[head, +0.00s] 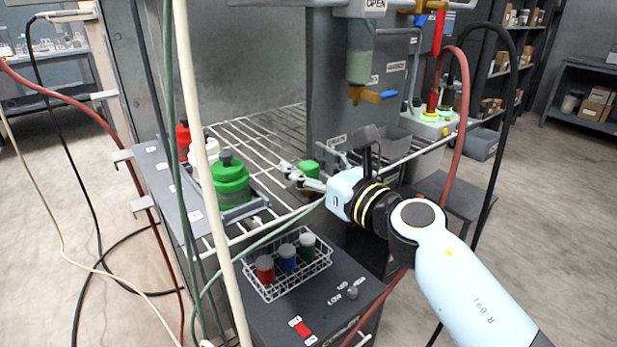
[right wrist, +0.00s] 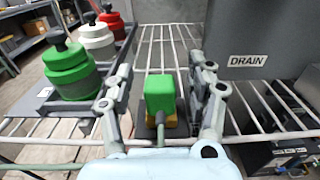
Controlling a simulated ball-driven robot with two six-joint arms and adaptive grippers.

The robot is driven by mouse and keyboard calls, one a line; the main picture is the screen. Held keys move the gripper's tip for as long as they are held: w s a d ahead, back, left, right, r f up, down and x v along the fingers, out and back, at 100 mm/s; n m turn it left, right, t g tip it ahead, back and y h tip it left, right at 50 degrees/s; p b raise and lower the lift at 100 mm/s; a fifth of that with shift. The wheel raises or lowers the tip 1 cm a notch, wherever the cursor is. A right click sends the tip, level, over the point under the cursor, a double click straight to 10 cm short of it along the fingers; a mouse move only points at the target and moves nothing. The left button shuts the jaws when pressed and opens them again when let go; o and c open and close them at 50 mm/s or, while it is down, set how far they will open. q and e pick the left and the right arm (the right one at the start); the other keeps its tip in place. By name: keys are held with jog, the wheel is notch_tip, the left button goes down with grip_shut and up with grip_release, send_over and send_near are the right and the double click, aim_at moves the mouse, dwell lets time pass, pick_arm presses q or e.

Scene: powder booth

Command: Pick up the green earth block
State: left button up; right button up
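The green earth block (right wrist: 160,92) is a green block with a yellow-brown lower part, upright on a dark base on the wire shelf. It shows small in the head view (head: 309,168), partly hidden by my gripper. My right gripper (right wrist: 162,68) is open, with one finger on each side of the block. In the right wrist view a gap shows between the block and each finger. In the head view my right gripper (head: 306,160) reaches in from the right over the shelf. My left gripper is not in view.
Green (head: 230,180), white and red jars stand on a tray left of the block. A grey bin marked DRAIN (right wrist: 265,38) is close on the right. Below, a wire basket (head: 290,285) holds red, blue and green vials. Hoses hang in front.

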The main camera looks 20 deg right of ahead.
grip_shut()
